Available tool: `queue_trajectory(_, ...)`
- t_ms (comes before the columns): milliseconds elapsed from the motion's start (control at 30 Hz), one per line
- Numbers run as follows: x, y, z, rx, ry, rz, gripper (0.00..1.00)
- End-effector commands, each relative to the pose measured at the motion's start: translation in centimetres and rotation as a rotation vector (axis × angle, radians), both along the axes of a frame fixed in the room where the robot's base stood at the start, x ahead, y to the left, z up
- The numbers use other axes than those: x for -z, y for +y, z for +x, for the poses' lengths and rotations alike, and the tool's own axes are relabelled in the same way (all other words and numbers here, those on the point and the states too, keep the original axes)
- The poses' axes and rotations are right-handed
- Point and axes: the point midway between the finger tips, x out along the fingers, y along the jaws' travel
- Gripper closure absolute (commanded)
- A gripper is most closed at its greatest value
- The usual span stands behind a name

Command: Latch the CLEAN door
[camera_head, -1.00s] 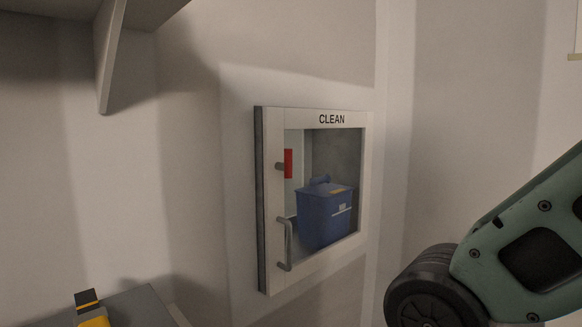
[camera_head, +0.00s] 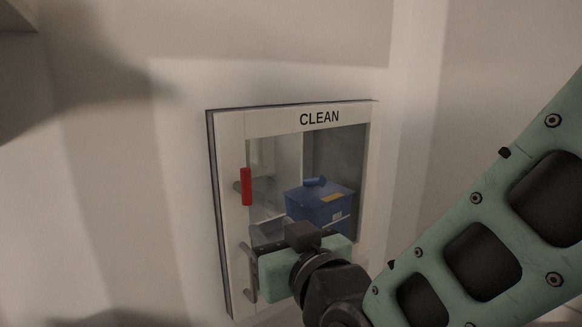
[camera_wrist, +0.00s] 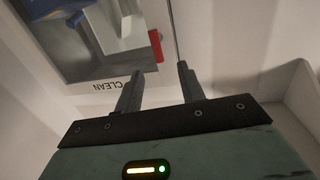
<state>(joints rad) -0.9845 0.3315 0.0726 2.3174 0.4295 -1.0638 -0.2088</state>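The CLEAN door (camera_head: 230,255) is a pale framed door with a window, set in the wall. A thin dark strip runs along its left edge; I cannot tell whether it is fully shut. A red upright latch handle (camera_head: 246,187) sits on the left of its frame, with a grey stub beside it. The latch also shows in the wrist view (camera_wrist: 155,45). A grey pull handle (camera_head: 246,250) is lower down, partly hidden by my gripper (camera_head: 258,272).
A blue lidded box (camera_head: 319,203) stands behind the door's window. A wall corner lies to the right of the door. The wall left of the door is clear, with a shelf's edge at the upper left.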

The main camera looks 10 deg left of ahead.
Motion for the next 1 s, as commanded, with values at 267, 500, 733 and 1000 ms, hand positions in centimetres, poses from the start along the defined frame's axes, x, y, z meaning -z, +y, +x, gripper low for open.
queue_trajectory(267,-1.3,1.1,1.0,0.015,-0.053,0.031,0.61)
queue_trajectory(500,-1.5,3.9,4.5,0.015,-0.053,0.029,0.61)
queue_trajectory(733,-1.5,6.9,8.3,0.014,-0.052,0.029,0.61)
queue_trajectory(1000,-1.4,9.9,12.2,0.014,-0.053,0.03,0.61)
